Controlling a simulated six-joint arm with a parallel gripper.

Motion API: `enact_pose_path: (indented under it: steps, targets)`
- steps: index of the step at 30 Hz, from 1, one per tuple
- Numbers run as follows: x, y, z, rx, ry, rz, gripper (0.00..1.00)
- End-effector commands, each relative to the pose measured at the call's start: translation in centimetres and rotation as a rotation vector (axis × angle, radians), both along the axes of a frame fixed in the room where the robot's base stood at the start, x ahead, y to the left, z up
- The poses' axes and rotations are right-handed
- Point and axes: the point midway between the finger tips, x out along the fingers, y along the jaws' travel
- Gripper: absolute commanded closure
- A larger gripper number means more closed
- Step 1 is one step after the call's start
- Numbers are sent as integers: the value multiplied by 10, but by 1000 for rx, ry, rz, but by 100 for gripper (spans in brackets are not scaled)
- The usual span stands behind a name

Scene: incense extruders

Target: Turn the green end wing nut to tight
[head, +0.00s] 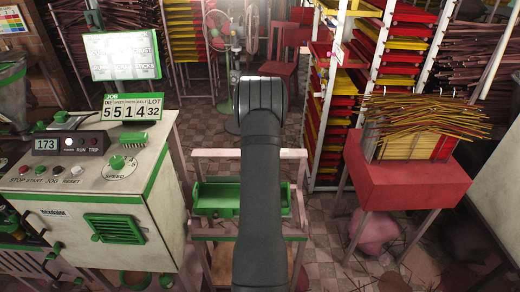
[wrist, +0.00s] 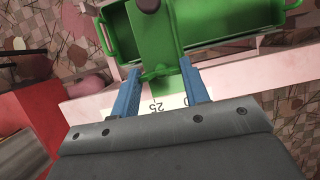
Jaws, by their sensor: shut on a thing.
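In the wrist view, the blue fingers of my gripper (wrist: 160,66) are on either side of a broad green piece, which I take to be the green end wing nut (wrist: 158,50). The gripper is shut on it, with the fingers held well apart by its width. A dark round knob (wrist: 148,5) sits at the top edge, on the green piece. The wing nut's full shape and how tight it is cannot be told. In the head view my arm hides the gripper and the nut.
A green trough (wrist: 222,22) lies beside the nut; it rests on a pale stand (head: 215,237) in the head view. A white scale strip (wrist: 170,102) lies under the fingers. A control cabinet (head: 65,200) stands left, a red table (head: 400,182) with incense sticks right.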

Motion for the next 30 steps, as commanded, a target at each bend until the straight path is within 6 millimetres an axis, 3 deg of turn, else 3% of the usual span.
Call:
enact_pose_path:
  steps: [5, 6, 9, 20, 30]
  targets:
    - [1, 0, 1, 0, -3, 0, 81]
    - [1, 0, 1, 0, -3, 0, 52]
    - [1, 0, 0, 0, -2, 0, 36]
    - [3, 0, 5, -1, -2, 0, 36]
    - [28, -1, 64, 0, -6, 0, 36]
